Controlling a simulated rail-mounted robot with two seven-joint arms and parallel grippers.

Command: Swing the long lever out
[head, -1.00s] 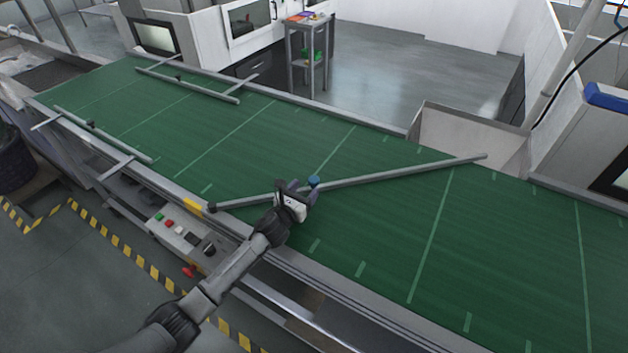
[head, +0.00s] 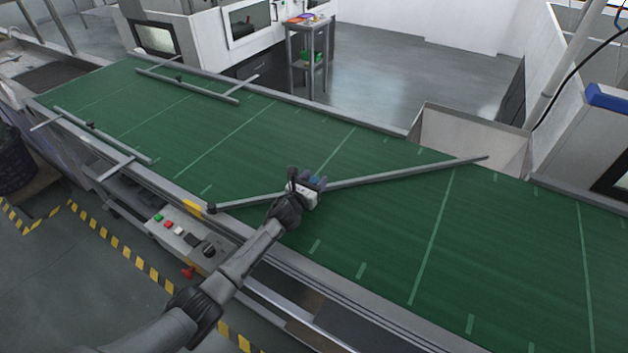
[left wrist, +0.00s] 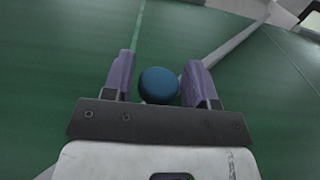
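The long lever (head: 410,174) is a grey bar lying diagonally across the green belt, from a pivot (head: 212,208) at the near edge to its free end by a metal chute at the far side. A round blue knob (left wrist: 158,85) stands on the lever. My left gripper (head: 318,183) is at the knob, above the belt. In the left wrist view, its purple fingers are apart with the knob between them. A gap shows at the left finger; the right finger is close to the knob, and contact cannot be told. My right gripper is not in view.
The green conveyor belt (head: 520,250) is clear to the right of the lever. Side guide rails (head: 187,85) stand at the belt's left part. A control panel (head: 185,236) with buttons is on the near side. The metal chute (head: 470,138) opens at the far edge.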

